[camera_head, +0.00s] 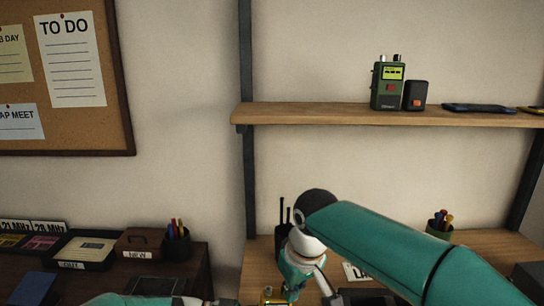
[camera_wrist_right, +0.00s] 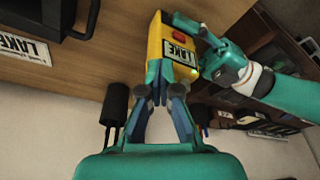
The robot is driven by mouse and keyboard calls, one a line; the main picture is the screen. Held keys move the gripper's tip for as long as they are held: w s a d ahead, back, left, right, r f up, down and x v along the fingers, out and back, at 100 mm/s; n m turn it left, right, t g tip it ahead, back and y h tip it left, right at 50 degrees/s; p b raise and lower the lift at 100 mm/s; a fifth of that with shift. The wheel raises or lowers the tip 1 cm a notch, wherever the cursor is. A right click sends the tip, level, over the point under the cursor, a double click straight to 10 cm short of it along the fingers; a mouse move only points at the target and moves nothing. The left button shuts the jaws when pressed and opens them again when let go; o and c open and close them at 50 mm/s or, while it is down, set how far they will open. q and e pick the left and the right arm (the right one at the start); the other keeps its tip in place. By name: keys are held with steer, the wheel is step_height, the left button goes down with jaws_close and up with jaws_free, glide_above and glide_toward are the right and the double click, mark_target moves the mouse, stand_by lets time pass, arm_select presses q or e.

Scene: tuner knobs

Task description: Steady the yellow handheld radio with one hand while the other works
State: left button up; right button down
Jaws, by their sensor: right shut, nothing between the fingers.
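The yellow handheld radio (camera_wrist_right: 155,45) stands out in the right wrist view, with a red button and a LAKE label on its face. In the head view only a small yellow part of it (camera_head: 267,297) shows at the bottom edge. My right gripper (camera_wrist_right: 159,72) is shut with nothing between its fingers, its tips close against the radio's lower end in the wrist view; contact is unclear. My left gripper (camera_wrist_right: 190,32) reaches in from the right of that view and lies at the radio's side. Whether it grips the radio is unclear.
A LAKE card (camera_head: 355,272) lies on the wooden desk beside a dark object. A dark cup (camera_head: 283,213) with thin rods and a pen cup (camera_head: 440,228) stand behind. A shelf (camera_head: 340,113) above holds a green radio (camera_head: 388,86). A side desk at left carries trays and boxes.

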arm_select(q)
steer(key=shift+s, duration=0.1)
arm_select(e)
steer(key=w+v, duration=0.1)
steer(key=v, duration=0.4)
steer(key=shift+s+r, duration=0.35)
steer(key=shift+r, duration=0.2)
steer(key=shift+a, duration=0.1)
arm_select(q)
steer(key=o, duration=0.9)
